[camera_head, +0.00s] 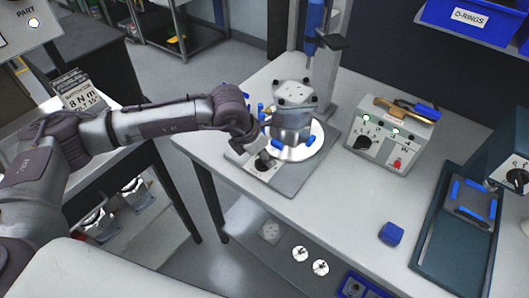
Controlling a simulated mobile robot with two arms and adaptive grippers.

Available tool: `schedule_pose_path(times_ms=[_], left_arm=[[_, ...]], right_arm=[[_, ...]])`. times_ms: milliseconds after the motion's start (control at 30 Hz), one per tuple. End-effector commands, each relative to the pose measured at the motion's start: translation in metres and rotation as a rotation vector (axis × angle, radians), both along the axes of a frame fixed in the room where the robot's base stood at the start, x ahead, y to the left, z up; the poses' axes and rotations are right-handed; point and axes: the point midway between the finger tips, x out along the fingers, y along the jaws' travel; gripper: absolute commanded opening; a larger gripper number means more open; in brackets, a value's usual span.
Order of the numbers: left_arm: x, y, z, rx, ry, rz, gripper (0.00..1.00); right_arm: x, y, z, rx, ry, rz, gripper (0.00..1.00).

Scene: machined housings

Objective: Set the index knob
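A dark knob (264,160) sits on the pale front panel of a grey fixture base (307,178) on the white bench. Another black knob (364,144) is on the front of a grey control box (389,140) further right. No readable label shows which is the index knob. A machined housing (295,97) stands upright on the fixture's round white plate, with blue jaws around it. My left gripper (256,140) is just above and left of the fixture knob; contact is unclear. Its fingers are small and partly hidden, so their opening cannot be told. My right gripper is not in view.
A post with a blue tool (313,28) rises behind the fixture. A blue block (391,233) lies on the bench, with a dark green press-like stand (451,249) at right. A blue O-rings bin (468,20) hangs above. The bench between fixture and block is clear.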

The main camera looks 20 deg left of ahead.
Motion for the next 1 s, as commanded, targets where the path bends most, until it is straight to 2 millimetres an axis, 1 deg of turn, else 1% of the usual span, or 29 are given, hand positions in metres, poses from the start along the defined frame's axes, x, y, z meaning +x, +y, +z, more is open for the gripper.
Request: schedule_pose_path(times_ms=[200,233,400,467,767,867,1000], left_arm=[[0.000,0.000,-0.001,0.000,0.000,0.000,0.39],[0.000,0.000,-0.001,0.000,0.000,0.000,0.37],[0.000,0.000,-0.001,0.000,0.000,0.000,0.09],[0.000,0.000,-0.001,0.000,0.000,0.000,0.00],[0.000,0.000,-0.001,0.000,0.000,0.010,0.00],[0.000,0.000,-0.002,-0.001,-0.001,0.035,0.00],[0.001,0.000,-0.004,0.000,-0.002,0.099,0.00]], right_arm=[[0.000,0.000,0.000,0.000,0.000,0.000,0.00],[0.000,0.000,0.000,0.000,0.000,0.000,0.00],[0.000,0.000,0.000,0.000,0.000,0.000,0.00],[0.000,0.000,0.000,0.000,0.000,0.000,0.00],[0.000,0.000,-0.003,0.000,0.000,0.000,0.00],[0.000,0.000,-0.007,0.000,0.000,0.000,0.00],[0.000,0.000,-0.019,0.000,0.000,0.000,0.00]])
